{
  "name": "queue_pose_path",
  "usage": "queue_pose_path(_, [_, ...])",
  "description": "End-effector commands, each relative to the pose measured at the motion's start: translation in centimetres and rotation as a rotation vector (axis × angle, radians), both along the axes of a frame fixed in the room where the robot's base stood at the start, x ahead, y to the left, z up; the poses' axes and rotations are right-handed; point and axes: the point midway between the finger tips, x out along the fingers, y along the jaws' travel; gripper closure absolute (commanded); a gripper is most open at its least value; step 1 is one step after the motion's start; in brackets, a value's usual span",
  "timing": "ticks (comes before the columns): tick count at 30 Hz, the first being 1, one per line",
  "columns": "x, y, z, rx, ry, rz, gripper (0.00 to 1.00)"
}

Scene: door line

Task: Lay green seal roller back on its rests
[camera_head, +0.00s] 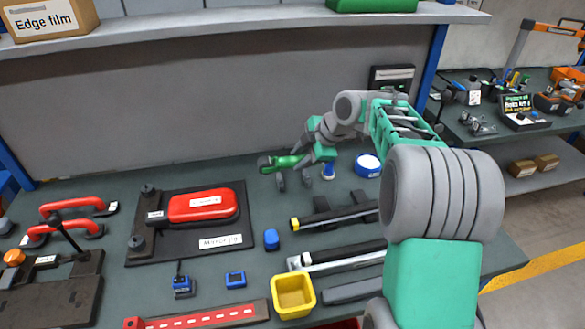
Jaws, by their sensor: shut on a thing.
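The green seal roller (286,162) is near the back middle of the bench, with a dark end at its left. My gripper (303,160) comes in from the right and is shut on the roller, which lies roughly level. Two short grey upright pieces (281,181) show just below and beside the roller. I cannot tell whether these are its rests, or whether the roller touches them. My arm's wrist hides part of the roller's right side.
A red case on a dark mat (190,249) lies to the left. A blue tape roll (367,165) stands to the right. A dark bar with a yellow end (330,217) and a yellow bin (293,297) are in front. A shelf (250,20) overhangs the back.

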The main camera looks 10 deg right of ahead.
Motion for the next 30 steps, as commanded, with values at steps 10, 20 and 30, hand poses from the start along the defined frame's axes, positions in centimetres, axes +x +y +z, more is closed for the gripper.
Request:
queue_pose_path(10, [4.1,0.8,-5.1,0.0,0.001,0.002,1.0])
queue_pose_path(20, [4.7,0.8,-8.5,-0.001,-0.001,0.0,1.0])
queue_pose_path(30, [4.6,0.8,-8.5,0.0,0.0,0.0,0.46])
